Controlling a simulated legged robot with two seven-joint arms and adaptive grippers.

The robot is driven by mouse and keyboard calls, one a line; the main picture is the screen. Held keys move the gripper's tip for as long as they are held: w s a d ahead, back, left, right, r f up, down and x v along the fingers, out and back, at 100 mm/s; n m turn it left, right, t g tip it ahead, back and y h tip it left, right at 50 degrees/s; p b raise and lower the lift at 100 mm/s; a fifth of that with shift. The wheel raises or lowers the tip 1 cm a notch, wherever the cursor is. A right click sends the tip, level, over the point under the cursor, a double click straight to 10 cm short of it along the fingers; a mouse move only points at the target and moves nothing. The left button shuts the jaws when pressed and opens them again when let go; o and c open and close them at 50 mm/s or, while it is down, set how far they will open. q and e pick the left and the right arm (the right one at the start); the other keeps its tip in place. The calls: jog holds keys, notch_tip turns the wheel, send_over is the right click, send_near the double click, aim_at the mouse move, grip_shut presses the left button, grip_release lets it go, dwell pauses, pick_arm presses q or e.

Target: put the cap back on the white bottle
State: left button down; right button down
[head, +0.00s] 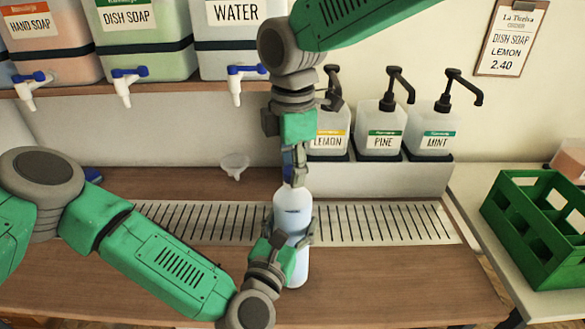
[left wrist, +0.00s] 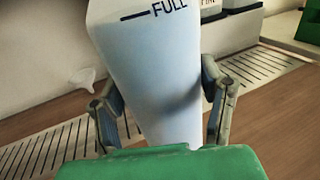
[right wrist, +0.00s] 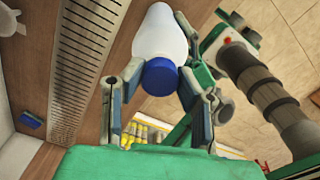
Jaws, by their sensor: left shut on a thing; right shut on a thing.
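The white bottle (head: 292,204) stands upright at the front edge of the slotted drain strip. My left gripper (head: 292,236) is shut around its body from the front; the left wrist view shows the fingers on both sides of the bottle (left wrist: 155,75), below a FULL mark. My right gripper (head: 293,172) points down right above the bottle's top. In the right wrist view the blue cap (right wrist: 160,74) is between its fingers, in line with the bottle (right wrist: 160,35). The fingers hide the cap in the head view. I cannot tell whether the cap is seated on the neck.
A clear funnel (head: 235,165) and a small blue object (head: 93,175) lie behind on the counter. Pump bottles (head: 382,128) stand in a rack at the back. Drums with taps (head: 235,40) sit on the shelf. A green crate (head: 535,225) is at right. The counter's front right is clear.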

jog(key=m, duration=0.5)
jog(key=shift+a, duration=0.15)
jog(key=m, duration=0.4)
jog(key=shift+a, duration=0.1)
jog(key=c, duration=1.2)
grip_release()
jog(key=shift+d+r, duration=0.15)
jog(key=shift+r, duration=1)
jog(key=shift+d+r, duration=0.1)
jog(key=shift+r, duration=1)
jog(key=shift+c, duration=0.3)
